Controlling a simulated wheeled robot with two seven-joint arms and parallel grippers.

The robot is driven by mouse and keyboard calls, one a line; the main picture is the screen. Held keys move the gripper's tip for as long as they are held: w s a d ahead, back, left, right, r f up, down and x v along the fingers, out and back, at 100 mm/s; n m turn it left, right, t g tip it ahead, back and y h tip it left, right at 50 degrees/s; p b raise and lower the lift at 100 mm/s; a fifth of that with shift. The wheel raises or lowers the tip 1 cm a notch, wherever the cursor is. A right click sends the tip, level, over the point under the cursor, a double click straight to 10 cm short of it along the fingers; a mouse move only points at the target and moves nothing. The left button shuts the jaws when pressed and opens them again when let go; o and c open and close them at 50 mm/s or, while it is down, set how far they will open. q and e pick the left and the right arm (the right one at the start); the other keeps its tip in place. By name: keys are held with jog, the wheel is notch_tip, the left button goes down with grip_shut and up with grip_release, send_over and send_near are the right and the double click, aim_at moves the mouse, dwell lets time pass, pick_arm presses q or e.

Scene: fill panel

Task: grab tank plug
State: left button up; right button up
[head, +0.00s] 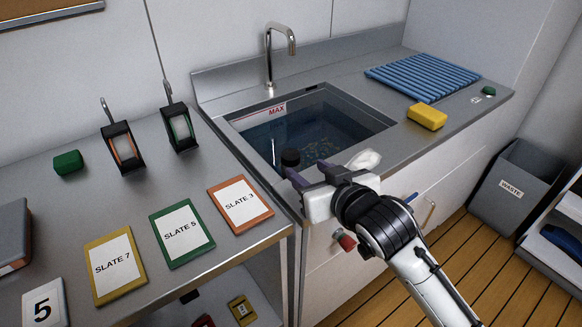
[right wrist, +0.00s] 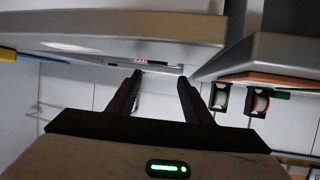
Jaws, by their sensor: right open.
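The tank is a steel sink basin (head: 385,122) of water with a red MAX mark. My left gripper is not in view.
A faucet (head: 269,55) stands behind the basin. A yellow sponge (head: 427,116) and blue ribbed mat (head: 422,77) lie right. A white lump (head: 364,160) sits at the near rim by my gripper. Slates, including Slate 3 (head: 241,204), lie on the left bench.

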aim_at(291, 155)
jog(key=x, duration=0.4)
jog(key=shift+w+d+r, duration=0.1)
jog(key=shift+w+r, duration=0.05)
jog(key=shift+r, duration=0.05)
jog(key=shift+b+x, duration=0.5)
jog(key=shift+x, duration=2.8)
jog(key=shift+d, duration=0.1)
grip_shut()
